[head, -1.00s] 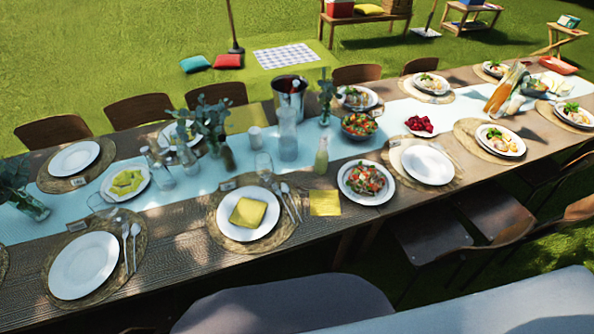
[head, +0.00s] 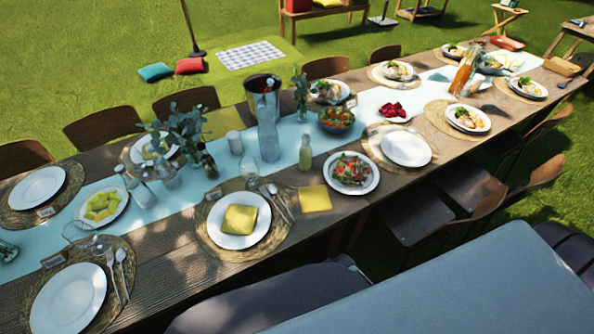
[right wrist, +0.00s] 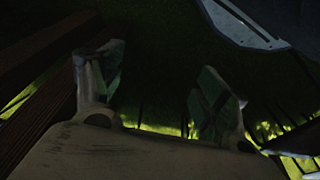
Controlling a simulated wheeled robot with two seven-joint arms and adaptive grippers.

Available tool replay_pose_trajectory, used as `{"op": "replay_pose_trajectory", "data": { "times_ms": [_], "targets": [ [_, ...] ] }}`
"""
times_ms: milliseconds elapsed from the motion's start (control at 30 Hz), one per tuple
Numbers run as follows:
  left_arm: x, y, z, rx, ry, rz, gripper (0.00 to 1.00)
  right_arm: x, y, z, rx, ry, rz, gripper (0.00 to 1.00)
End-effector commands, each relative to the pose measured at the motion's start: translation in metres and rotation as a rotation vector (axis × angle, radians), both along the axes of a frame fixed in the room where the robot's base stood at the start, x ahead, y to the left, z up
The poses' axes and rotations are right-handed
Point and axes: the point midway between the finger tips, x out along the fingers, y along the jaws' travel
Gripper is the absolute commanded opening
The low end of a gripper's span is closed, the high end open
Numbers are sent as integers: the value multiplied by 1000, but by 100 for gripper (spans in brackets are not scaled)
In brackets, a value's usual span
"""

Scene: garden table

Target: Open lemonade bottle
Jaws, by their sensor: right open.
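A small bottle of pale yellow-green liquid (head: 305,152), which looks like the lemonade bottle, stands upright on the light blue runner in the head view. Its cap is too small to make out. A taller clear bottle (head: 268,138) stands to its left. My right gripper (right wrist: 157,82) shows only in the right wrist view, with its two fingers spread apart and nothing between them. That view is dark and shows no bottle. My left gripper is not in view.
The long wooden table (head: 180,240) is crowded with place settings. A folded yellow napkin (head: 314,198) and a salad plate (head: 351,173) lie near the small bottle. A metal bucket (head: 262,88) stands behind. Chairs (head: 425,215) line the near side.

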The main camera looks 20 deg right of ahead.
Motion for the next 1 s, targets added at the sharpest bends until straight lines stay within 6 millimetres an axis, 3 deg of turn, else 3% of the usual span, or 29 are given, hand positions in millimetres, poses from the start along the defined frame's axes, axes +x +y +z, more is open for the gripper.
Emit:
{"op": "replay_pose_trajectory", "data": {
  "times_ms": [567, 767, 1000],
  "targets": [
    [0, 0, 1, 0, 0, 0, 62, 61, 26, 150, 104, -112, -64, 75],
    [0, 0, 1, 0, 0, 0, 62, 90, 53, 215, 252, -207, -135, 75],
    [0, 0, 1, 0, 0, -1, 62, 138, 101, 289, 575, -351, -288, 75]
  ]
}}
